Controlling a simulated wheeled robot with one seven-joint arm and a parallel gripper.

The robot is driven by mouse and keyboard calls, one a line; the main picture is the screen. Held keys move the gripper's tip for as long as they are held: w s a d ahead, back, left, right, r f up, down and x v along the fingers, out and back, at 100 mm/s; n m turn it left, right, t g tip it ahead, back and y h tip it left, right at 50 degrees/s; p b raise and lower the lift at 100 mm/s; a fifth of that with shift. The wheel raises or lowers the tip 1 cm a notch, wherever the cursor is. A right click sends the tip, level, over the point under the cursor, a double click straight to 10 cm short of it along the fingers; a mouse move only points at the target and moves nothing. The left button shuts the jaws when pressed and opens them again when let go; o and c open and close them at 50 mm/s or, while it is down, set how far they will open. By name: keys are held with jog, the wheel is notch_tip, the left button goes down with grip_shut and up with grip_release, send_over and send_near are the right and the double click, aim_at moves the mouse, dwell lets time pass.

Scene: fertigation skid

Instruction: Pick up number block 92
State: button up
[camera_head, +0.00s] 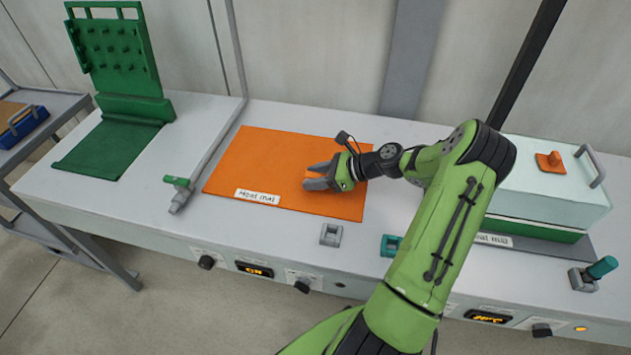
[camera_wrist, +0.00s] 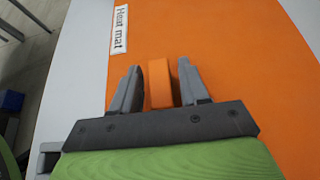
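An orange block (camera_wrist: 160,83) stands out slightly from the orange heat mat (camera_head: 260,165) beneath it. No number shows on its visible faces, so I cannot tell whether it is block 92. Narrow orange gaps seem to show between block and fingers. In the head view the fingers largely hide the block.
A green pegboard stand (camera_head: 120,75) is at the back left. A grey tap-like fitting (camera_head: 180,193) lies left of the mat. A small grey holder (camera_head: 331,234) and a teal one (camera_head: 391,245) are in front. A pale lidded box (camera_head: 550,185) stands right.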

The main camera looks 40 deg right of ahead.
aim_at(315, 175)
grip_shut()
jog(key=shift+r, duration=0.1)
notch_tip(315, 175, up, 10)
jog(key=p, duration=0.4)
